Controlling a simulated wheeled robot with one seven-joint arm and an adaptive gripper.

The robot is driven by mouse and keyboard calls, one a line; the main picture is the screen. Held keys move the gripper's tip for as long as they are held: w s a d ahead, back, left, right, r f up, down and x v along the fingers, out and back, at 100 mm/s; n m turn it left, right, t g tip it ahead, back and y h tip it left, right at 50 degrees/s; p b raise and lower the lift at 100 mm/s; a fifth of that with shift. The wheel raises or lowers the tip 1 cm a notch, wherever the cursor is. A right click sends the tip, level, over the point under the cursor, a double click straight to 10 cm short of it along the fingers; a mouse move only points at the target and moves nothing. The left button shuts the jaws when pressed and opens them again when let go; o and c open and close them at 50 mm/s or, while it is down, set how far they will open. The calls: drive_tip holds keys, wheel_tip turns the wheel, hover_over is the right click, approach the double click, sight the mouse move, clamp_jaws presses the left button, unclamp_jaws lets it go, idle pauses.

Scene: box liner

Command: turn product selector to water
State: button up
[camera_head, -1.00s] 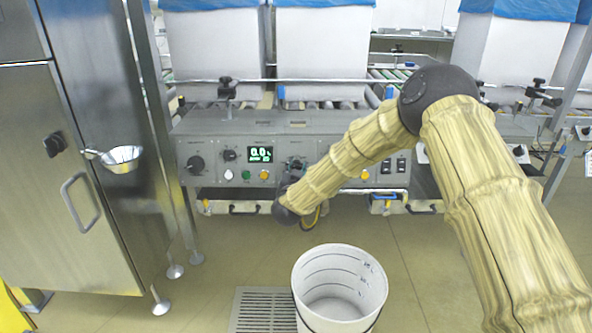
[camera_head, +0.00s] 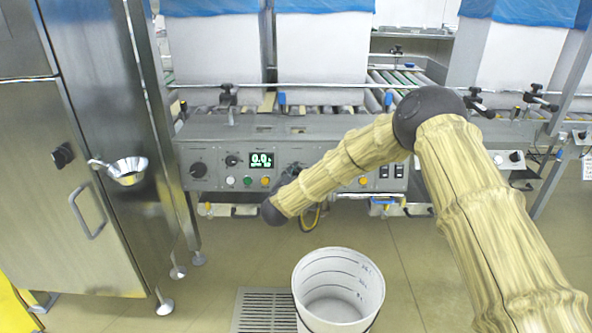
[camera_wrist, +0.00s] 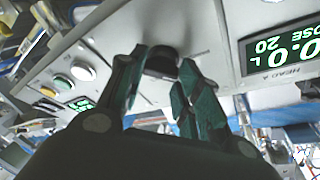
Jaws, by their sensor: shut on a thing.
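In the wrist view, the two dark fingers of my gripper (camera_wrist: 161,72) stand on either side of a small black knob (camera_wrist: 162,58) on the grey panel. The gripper is shut on this knob. A lit green display (camera_wrist: 282,47) sits upside down to the right of it, reading 0.0 L. I cannot read a label for the knob. In the head view, the control panel (camera_head: 225,152) has the lit display (camera_head: 261,160) left of the working spot. My forearm hides the gripper and most of the knob there.
Coloured buttons (camera_head: 247,181) sit below the display. A white bucket (camera_head: 338,264) stands on the floor beneath my arm. A steel cabinet (camera_head: 52,205) and a metal bowl (camera_head: 129,171) are at the left.

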drive_tip(key=m+g+p, duration=0.1)
drive_tip(key=m+p, duration=0.1)
drive_tip(key=m, duration=0.1)
drive_tip(key=m+g+h+p, duration=0.1)
drive_tip(key=m, duration=0.2)
drive_tip(key=shift+r+p, duration=0.2)
drive_tip(key=shift+p, duration=0.15)
drive_tip(key=m+g+p, duration=0.1)
drive_tip(key=m, duration=0.2)
drive_tip(key=m+g+p, duration=0.1)
drive_tip(key=m+p, duration=0.1)
drive_tip(key=m, duration=0.1)
drive_tip(key=m+p, duration=0.1)
drive_tip(key=m, duration=0.1)
drive_tip(key=m+g+y+p, duration=0.1)
drive_tip(key=m, duration=0.2)
drive_tip(key=shift+y, duration=0.3)
drive_tip(key=m+g+y, duration=0.1)
drive_tip(key=m+y, duration=0.1)
drive_tip(key=m, duration=0.2)
drive_tip(key=shift+d+m+p, duration=0.1)
drive_tip(key=shift+m+p, duration=0.2)
drive_tip(key=o, duration=1)
drive_tip(key=shift+w+r, duration=0.1)
